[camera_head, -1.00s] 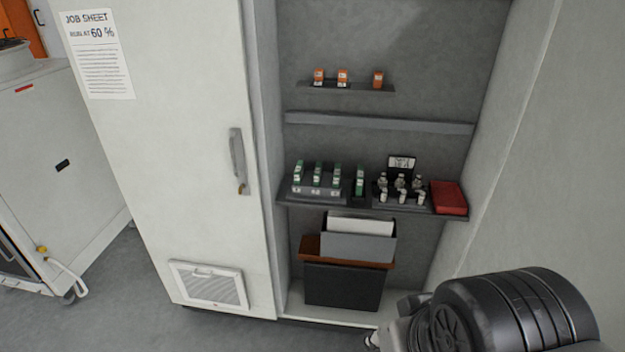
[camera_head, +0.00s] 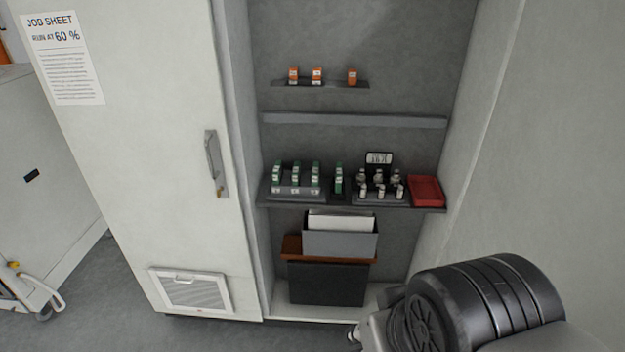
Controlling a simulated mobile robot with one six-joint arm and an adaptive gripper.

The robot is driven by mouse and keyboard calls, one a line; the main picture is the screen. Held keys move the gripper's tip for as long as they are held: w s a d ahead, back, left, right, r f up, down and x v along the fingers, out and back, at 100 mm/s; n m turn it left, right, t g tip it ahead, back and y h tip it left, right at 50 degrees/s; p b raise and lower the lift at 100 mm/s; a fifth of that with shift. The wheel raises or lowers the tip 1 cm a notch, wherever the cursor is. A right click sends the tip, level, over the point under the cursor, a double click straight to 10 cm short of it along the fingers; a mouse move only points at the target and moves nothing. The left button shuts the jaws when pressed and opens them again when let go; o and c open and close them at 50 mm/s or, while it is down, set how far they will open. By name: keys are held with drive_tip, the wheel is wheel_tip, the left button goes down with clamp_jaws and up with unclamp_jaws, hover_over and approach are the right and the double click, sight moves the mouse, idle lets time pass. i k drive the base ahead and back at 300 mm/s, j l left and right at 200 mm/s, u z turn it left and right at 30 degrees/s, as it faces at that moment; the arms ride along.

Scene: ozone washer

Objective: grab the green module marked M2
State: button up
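Several small green modules stand in a grey rack (camera_head: 296,191) on the left of the cabinet's middle shelf. One more green module (camera_head: 338,179) stands apart, just right of that rack. Their markings are too small to read, so I cannot tell which is M2. My arm shows at the lower right, in front of the cabinet and below the shelf. My gripper's fingertips cannot be made out in this view.
Beside the modules, a tray (camera_head: 379,201) holds several small silver and white parts with a label behind. A red bin (camera_head: 426,191) sits at the shelf's right end. Orange modules (camera_head: 317,76) stand on the upper ledge. Boxes (camera_head: 340,243) fill the cabinet bottom. A white door (camera_head: 140,150) stands left.

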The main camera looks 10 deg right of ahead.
sight(296, 170)
drive_tip(key=i+j, duration=0.15)
drive_tip(key=i, duration=0.5)
drive_tip(key=i+j, duration=0.2)
drive_tip(key=i, duration=0.45)
drive_tip(key=i+j, duration=0.15)
drive_tip(key=i, duration=0.55)
